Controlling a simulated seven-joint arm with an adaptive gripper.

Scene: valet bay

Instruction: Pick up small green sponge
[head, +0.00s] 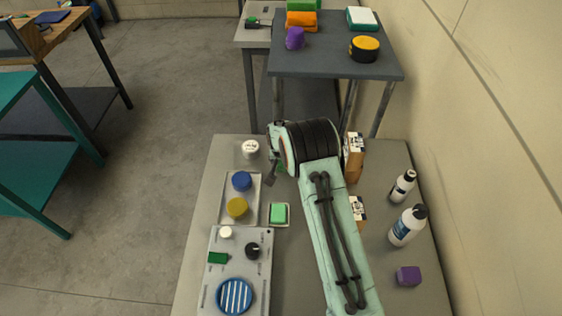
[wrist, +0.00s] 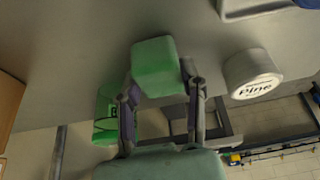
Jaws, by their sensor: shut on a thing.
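A small green sponge (wrist: 157,66) is held between the two fingertips of my gripper (wrist: 160,84) in the wrist view. My gripper is shut on it, above the grey table. In the head view, my gripper (head: 271,172) is partly hidden by my arm, and a bit of green (head: 281,168) shows beside it.
A white tin (head: 250,148) is near my gripper; it also shows in the wrist view (wrist: 252,75). A tray (head: 224,213) holds a blue and a yellow round item. A dark table (head: 335,63) is behind.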

